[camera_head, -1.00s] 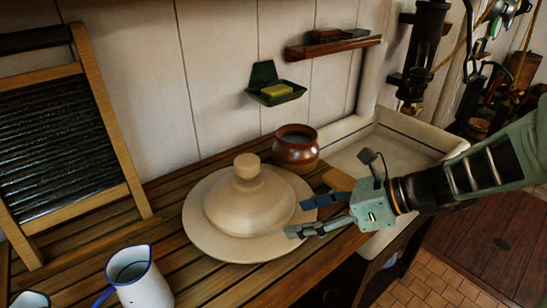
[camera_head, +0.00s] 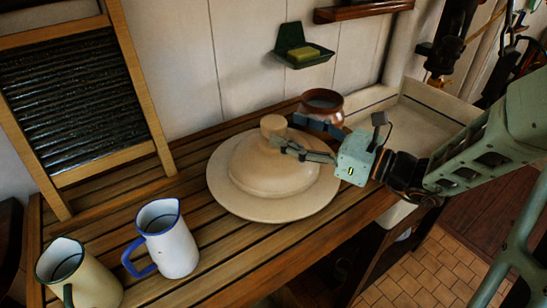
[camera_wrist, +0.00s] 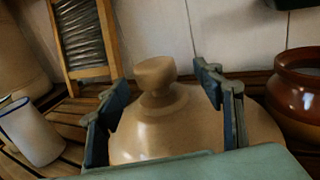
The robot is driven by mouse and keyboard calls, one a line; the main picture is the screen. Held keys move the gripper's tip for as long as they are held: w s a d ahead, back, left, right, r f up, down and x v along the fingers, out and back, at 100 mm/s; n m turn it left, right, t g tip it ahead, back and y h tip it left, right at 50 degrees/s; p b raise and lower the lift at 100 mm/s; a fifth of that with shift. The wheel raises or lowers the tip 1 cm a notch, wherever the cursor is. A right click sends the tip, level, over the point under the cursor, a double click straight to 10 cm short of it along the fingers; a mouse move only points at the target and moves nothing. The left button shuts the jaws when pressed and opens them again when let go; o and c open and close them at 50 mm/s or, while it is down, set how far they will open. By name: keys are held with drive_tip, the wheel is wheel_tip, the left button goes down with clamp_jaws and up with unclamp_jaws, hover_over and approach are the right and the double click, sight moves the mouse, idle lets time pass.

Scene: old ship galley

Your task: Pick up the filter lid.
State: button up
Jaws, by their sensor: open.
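The filter lid (camera_head: 272,170) is a beige dome with a wide brim and a round knob (camera_head: 273,125) on top. It sits on the slatted wooden counter. My gripper (camera_head: 294,132) is open beside the upper right part of the lid, its fingers pointing left toward the knob. In the wrist view the lid's knob (camera_wrist: 155,78) stands ahead, between the two spread fingers of my gripper (camera_wrist: 165,110). The fingers do not appear closed on it. The lower part of the dome is hidden by my gripper in the wrist view.
A brown pot (camera_head: 322,104) stands close behind my gripper. A white jug (camera_head: 170,243) and a cream jug (camera_head: 88,277) stand at the front left. A washboard (camera_head: 78,105) leans on the wall. A stone sink (camera_head: 432,118) lies to the right.

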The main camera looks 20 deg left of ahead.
sight(273, 126)
drive_tip(key=x, duration=0.4)
drive_tip(key=shift+s+a+f, duration=0.15)
drive_tip(key=shift+s+a, duration=0.05)
drive_tip(key=shift+a, duration=0.15)
drive_tip(key=shift+c, duration=0.3)
clamp_jaws()
